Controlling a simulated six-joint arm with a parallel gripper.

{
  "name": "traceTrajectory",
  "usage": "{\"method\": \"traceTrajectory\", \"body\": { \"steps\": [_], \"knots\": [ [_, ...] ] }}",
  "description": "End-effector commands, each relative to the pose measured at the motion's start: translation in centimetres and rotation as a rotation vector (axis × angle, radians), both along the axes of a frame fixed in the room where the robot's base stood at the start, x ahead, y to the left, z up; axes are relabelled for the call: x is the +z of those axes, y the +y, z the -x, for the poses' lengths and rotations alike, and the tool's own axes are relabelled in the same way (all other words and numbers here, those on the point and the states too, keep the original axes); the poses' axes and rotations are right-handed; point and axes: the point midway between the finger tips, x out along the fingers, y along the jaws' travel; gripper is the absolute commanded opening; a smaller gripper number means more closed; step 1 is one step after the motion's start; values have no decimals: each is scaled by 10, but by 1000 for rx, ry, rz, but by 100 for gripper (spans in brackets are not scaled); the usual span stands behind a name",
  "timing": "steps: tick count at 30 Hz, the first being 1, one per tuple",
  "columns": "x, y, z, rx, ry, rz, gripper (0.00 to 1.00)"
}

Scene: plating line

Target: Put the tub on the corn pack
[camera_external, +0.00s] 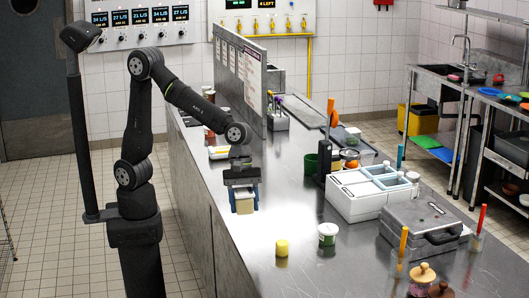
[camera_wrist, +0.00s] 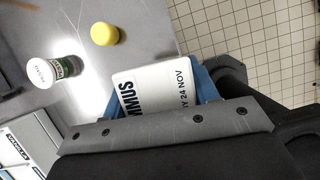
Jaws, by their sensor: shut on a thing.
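My gripper (camera_external: 243,190) is shut on a pale tub (camera_external: 244,206), held upright near the counter's left side. In the wrist view the tub's white lid (camera_wrist: 155,85) shows between the blue fingers, with part of a word reading "MMUS" and "24 NOV". A short yellow cylinder (camera_external: 282,248) stands on the counter, nearer the camera and to the right of the tub; it also shows in the wrist view (camera_wrist: 104,33). It has no readable label, so I cannot tell whether it is the corn pack. My gripper is apart from it.
A jar with a white lid and green label (camera_external: 327,234) stands right of the yellow cylinder. A white compartment box (camera_external: 352,206) and a grey case (camera_external: 420,222) stand farther right. An upright panel (camera_external: 240,72) rises behind. The steel counter (camera_external: 290,205) around the yellow cylinder is clear.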

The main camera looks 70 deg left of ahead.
Motion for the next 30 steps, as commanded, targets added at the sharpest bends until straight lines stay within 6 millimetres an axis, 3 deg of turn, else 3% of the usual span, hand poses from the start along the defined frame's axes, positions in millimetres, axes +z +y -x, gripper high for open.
{"method": "traceTrajectory", "body": {
  "steps": [5, 8, 18, 24, 30],
  "knots": [
    [2, 16, -17, 56, -1, -1, 26],
    [4, 38, -39, 130, -1, -2, 26],
    [13, 153, -118, 476, 0, -5, 26],
    [19, 228, -148, 682, 1, -7, 26],
    [24, 307, -165, 887, 1, -7, 26]
  ]
}}
